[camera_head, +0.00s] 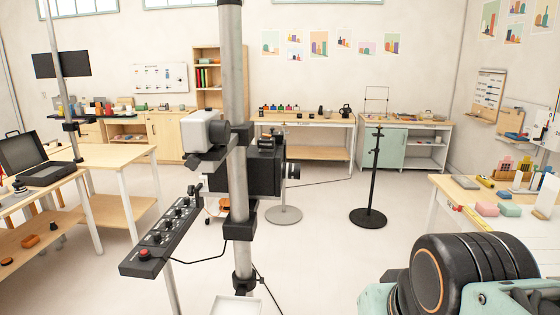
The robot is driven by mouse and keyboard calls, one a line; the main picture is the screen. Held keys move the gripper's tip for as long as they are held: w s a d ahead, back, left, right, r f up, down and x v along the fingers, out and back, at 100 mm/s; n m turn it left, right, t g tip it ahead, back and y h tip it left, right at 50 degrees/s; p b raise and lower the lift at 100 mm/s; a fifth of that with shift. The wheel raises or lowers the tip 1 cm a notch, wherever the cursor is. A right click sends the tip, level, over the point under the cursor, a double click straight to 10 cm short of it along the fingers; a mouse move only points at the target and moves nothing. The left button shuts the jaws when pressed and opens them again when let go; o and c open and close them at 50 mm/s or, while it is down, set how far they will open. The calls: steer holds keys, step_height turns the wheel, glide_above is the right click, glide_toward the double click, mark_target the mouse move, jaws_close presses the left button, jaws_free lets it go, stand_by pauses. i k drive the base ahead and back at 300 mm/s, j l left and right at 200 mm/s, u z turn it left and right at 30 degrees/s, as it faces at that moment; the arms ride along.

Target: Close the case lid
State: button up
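A black case (46,175) sits open on a light wooden table at the left edge of the head view. The left end of the case is close to the picture edge. My gripper is not in view; only a black and mint part of my arm shows at the lower right, far from the case.
A black stand (376,185) is on the floor. A cluttered table is at right.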

mark_target(20, 153)
steer(key=i+j+u, duration=0.25)
steer(key=j+u, duration=0.15)
steer(key=i+j+u, duration=0.65)
steer(key=j+u, duration=0.15)
steer(key=i+j+u, duration=0.2)
steer(key=i+u, duration=0.2)
steer(key=i+j+u, duration=0.1)
steer(key=i+u, duration=0.3)
steer(key=i, duration=0.65)
steer(key=i+z, duration=0.1)
steer(key=i, duration=1.1)
steer(key=i+j+z, duration=0.25)
steer(key=i, duration=0.25)
steer(key=i+j+z, duration=0.1)
steer(key=i+z, duration=0.15)
steer(key=i, duration=0.25)
steer(key=i+l+u, duration=0.2)
steer(key=i+l, duration=0.45)
steer(key=i, duration=0.2)
